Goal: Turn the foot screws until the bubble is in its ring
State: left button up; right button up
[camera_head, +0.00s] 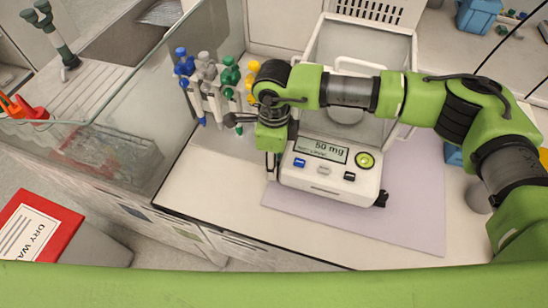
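A white balance (330,185) with a glass draft shield stands on the bench, its display reading 50 mg. Its round yellow-green level (365,160) is right of the display. The level has a pale centre, but bubble and ring are too small to tell apart. A black foot screw (381,198) shows at the front right corner. My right gripper (271,172) points down beside the balance's front left corner. The foot there is hidden or cannot be told from the fingers. Whether the fingers are apart or touch the foot is unclear. My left gripper is not in view.
A pipette stand (212,100) with several coloured pipettes stands close behind my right wrist. A lilac mat (415,220) lies under the balance, with clear room in front and right. A glass panel and sink lie left. A red-lidded bin (40,230) stands at lower left.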

grip_shut()
jog(key=b, duration=0.1)
jog(key=m+b, duration=0.1)
jog(key=shift+f+m+b, duration=0.3)
jog(key=shift+b, duration=0.05)
jog(key=shift+r+m+b, duration=0.2)
jog(key=shift+m+b, duration=0.4)
jog(key=shift+m, duration=0.1)
jog(key=shift+r, duration=0.1)
grip_release()
